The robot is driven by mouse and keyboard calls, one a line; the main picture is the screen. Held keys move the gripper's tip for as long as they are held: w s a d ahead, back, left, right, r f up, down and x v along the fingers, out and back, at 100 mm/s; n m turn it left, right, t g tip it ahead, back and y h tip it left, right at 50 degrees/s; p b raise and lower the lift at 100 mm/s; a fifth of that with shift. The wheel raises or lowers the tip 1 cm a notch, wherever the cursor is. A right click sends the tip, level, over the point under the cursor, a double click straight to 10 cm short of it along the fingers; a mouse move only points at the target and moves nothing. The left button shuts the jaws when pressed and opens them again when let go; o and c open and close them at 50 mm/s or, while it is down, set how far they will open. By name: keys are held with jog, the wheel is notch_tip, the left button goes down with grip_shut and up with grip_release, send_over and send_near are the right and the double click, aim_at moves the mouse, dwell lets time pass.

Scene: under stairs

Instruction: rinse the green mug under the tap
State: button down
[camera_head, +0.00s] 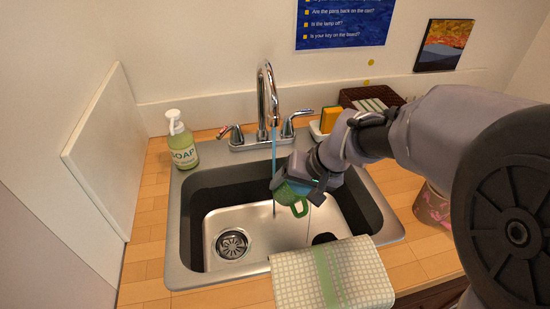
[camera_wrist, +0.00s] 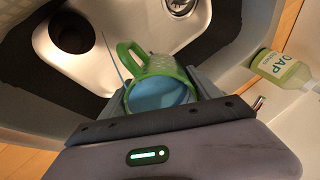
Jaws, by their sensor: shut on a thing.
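The green mug (camera_head: 299,208) is held tilted inside the sink basin, below the chrome tap (camera_head: 264,92). My gripper (camera_head: 292,187) is shut on the mug. In the wrist view the mug (camera_wrist: 168,68) sits between the jaws (camera_wrist: 163,92), its handle toward the upper left and its inside pale blue. A thin blue stream of water (camera_head: 274,152) runs from the spout down to the mug's left side. A fainter line continues below it. I cannot tell whether the stream enters the mug or runs over its outside.
The steel sink (camera_head: 182,225) has a drain (camera_head: 233,244) at left and a dark round patch near its front. A soap bottle (camera_head: 181,142) stands left of it. A sponge (camera_head: 330,119) sits behind right. A checked towel (camera_head: 296,285) hangs over the front edge.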

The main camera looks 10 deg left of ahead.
jog(key=shift+s+d+r+p, duration=0.2)
jog(key=shift+s+d+r, duration=0.25)
jog(key=shift+d+r, duration=0.25)
jog(key=shift+s+d+r+p, duration=0.25)
jog(key=shift+s+d+r, duration=0.2)
jog(key=shift+d+r, duration=0.25)
jog(key=shift+s+d+r+p, duration=0.2)
jog(key=shift+s+d+r, duration=0.25)
jog(key=shift+d+r, duration=0.2)
